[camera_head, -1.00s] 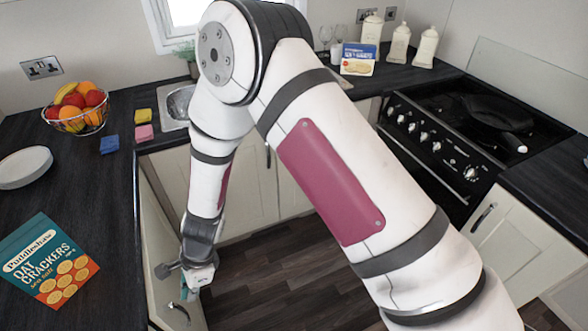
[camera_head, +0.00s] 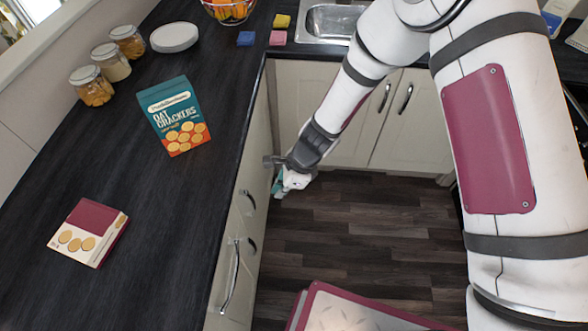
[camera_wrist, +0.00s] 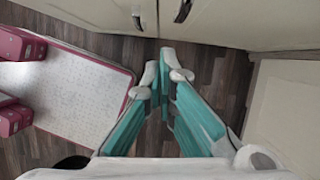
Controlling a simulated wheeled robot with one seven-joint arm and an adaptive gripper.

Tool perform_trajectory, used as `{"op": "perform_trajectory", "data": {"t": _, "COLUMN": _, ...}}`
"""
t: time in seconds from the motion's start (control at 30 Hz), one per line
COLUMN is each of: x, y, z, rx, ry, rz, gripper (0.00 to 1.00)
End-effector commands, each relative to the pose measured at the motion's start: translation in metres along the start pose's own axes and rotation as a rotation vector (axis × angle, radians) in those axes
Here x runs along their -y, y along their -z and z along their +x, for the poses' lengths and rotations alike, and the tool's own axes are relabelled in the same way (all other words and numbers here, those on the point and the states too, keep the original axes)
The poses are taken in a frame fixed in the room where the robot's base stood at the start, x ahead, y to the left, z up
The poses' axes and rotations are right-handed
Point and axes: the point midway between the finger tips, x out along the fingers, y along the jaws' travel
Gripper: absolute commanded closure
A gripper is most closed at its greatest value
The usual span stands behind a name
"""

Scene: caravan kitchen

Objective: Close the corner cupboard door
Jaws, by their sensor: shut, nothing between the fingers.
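The corner cupboard door (camera_head: 257,140) is a cream panel under the left worktop, by the inner corner. In the head view it is seen very obliquely and lies about in line with the counter front; I cannot tell whether a small gap remains. It also shows in the wrist view (camera_wrist: 225,22), with a dark handle (camera_wrist: 183,10) beside the seam to the neighbouring door. My gripper (camera_head: 283,188) is low in front of this door, pointing down, shut and empty. In the wrist view its teal fingers (camera_wrist: 161,72) are together; contact with the door cannot be seen.
The sink cupboards (camera_head: 385,120) stand at right angles to the door. Dark wooden floor (camera_head: 350,235) is free below my gripper. On the left worktop (camera_head: 120,200) stand an oat cracker pack (camera_head: 176,115), a smaller box (camera_head: 88,232) and several jars.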

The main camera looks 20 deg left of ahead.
Motion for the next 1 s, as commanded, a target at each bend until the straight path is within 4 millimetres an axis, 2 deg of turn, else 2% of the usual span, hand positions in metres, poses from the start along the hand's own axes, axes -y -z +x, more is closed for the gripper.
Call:
{"op": "perform_trajectory", "data": {"t": 0.3, "x": 0.000, "y": 0.003, "z": -0.056, "rx": 0.000, "ry": 0.003, "rz": -0.003, "gripper": 1.00}}
{"op": "perform_trajectory", "data": {"t": 0.5, "x": -0.001, "y": 0.003, "z": -0.085, "rx": 0.000, "ry": 0.002, "rz": -0.002, "gripper": 1.00}}
{"op": "perform_trajectory", "data": {"t": 0.7, "x": -0.003, "y": 0.002, "z": -0.099, "rx": 0.000, "ry": 0.001, "rz": -0.002, "gripper": 1.00}}
{"op": "perform_trajectory", "data": {"t": 1.0, "x": -0.003, "y": 0.002, "z": -0.102, "rx": 0.000, "ry": 0.001, "rz": -0.003, "gripper": 1.00}}
